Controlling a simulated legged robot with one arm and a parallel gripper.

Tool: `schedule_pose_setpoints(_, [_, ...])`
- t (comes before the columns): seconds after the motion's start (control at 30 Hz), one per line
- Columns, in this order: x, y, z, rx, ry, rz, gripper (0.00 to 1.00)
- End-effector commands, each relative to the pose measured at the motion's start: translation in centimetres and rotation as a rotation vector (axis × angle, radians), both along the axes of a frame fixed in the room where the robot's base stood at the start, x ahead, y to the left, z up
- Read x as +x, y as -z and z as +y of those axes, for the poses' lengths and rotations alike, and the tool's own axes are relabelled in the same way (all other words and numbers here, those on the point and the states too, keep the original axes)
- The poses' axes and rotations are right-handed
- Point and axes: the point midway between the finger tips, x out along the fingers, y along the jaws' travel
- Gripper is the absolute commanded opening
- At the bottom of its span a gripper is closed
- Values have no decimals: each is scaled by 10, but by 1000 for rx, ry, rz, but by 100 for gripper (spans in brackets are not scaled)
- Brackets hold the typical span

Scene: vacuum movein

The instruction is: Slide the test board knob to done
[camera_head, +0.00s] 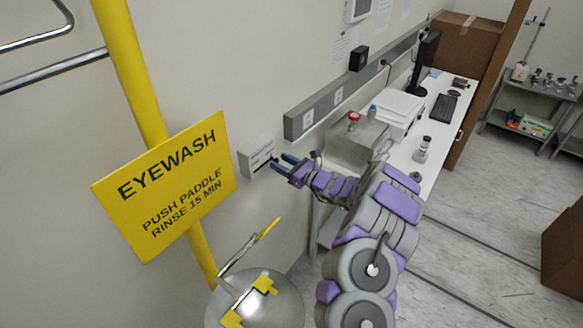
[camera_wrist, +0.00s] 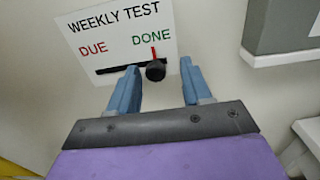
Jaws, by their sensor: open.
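The test board (camera_wrist: 115,28) is a white plate on the wall, reading WEEKLY TEST, with DUE in red at left and DONE in green at right. Its dark knob (camera_wrist: 155,70) sits on a black slot, below the word DONE and in line with a short red mark. In the head view the board (camera_head: 257,156) is on the wall right of the eyewash sign. My gripper (camera_wrist: 158,82) is open, its two blue fingers on either side of the knob, with gaps visible. In the head view my gripper (camera_head: 282,163) is right in front of the board, and the knob cannot be made out.
The yellow eyewash sign (camera_head: 165,185) and its pole stand left of the board, with a steel bowl (camera_head: 258,300) below. A grey wall rail (camera_head: 300,120) runs above right. A grey metal box (camera_head: 355,140) and white bench (camera_head: 425,165) lie to the right.

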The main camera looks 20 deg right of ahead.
Motion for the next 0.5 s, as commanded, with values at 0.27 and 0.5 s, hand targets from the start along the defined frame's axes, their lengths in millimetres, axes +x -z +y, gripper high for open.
schedule_pose_setpoints(0.27, [-34, 0, -27, 2, 6, -1, 49])
schedule_pose_setpoints(0.5, [-77, -1, -58, 1, 6, -3, 49])
